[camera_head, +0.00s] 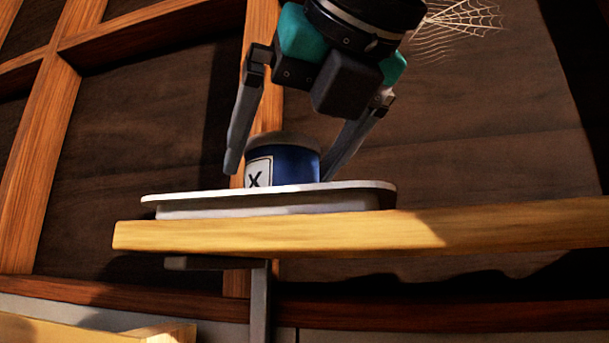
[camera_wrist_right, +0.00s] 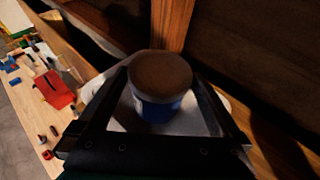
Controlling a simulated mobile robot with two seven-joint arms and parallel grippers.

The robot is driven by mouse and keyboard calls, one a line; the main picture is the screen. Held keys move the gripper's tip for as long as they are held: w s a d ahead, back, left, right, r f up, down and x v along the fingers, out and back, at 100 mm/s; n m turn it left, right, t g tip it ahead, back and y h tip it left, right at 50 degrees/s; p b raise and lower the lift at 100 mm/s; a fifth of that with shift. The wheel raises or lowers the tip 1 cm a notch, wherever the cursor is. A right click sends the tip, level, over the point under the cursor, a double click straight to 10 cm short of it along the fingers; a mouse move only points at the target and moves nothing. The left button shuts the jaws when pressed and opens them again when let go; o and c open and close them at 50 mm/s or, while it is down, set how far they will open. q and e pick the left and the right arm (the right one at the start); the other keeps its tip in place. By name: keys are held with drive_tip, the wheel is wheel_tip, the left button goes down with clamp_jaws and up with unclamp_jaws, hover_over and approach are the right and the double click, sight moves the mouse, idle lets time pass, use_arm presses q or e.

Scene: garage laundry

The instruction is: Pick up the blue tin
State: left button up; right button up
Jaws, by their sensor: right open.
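My right gripper (camera_head: 284,172) is open and points down, with one finger on either side of the tin. In the right wrist view the fingers (camera_wrist_right: 167,85) flank the tin, with gaps beside it. The tin's base is hidden by the tray rim in the head view. My left gripper is not in view.
The wooden shelf (camera_head: 480,228) extends to the right, on a dark bracket. A wooden stud wall stands close behind, with a cobweb (camera_head: 462,20). In the right wrist view, a lower wooden surface (camera_wrist_right: 50,100) at left holds a red object (camera_wrist_right: 54,88) and several small items.

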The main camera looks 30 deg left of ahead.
drive_tip(key=shift+w+a+f, duration=0.25)
drive_tip(key=shift+w+a, duration=0.1)
drive_tip(key=shift+a, duration=0.15)
drive_tip(key=shift+d, duration=0.1)
drive_tip(key=c, duration=1.3)
